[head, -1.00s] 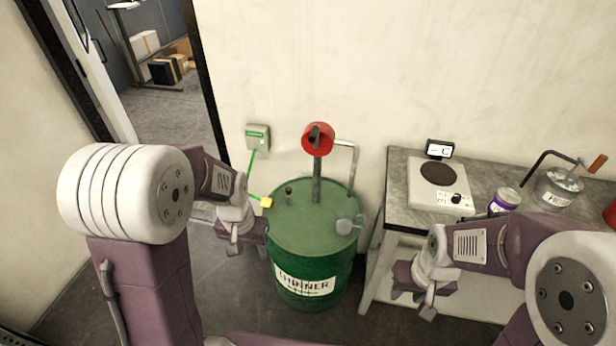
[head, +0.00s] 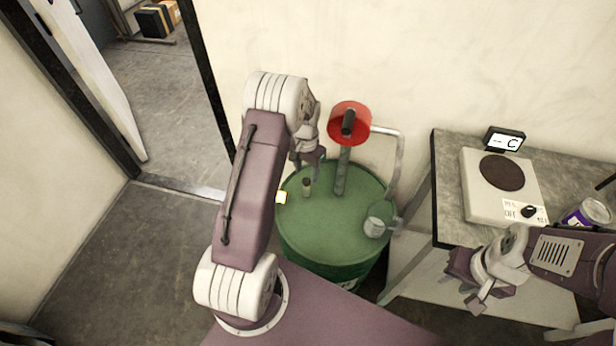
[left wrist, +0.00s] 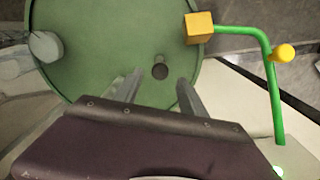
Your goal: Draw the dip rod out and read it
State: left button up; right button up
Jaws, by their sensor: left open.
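The green drum (head: 335,225) stands against the wall. The short dark knob of the dip rod (head: 307,186) sticks up from the left part of its lid. In the left wrist view the dark round top of the dip rod (left wrist: 160,71) lies just beyond and between my fingertips. My left gripper (head: 309,168) is open above the lid, close to the rod. Its two fingers (left wrist: 160,84) are apart with nothing between them. The rod below the lid is hidden. My right gripper (head: 472,290) hangs at the right, in front of the bench, away from the drum.
A red-topped pump (head: 349,123) with a grey pipe rises from the lid. The bench (head: 448,200) at right carries a scale (head: 500,190) with display and a can (head: 588,213).

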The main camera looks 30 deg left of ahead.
aim_at(306, 180)
pick_arm(q)
jog(key=shift+f, duration=1.75)
grip_shut()
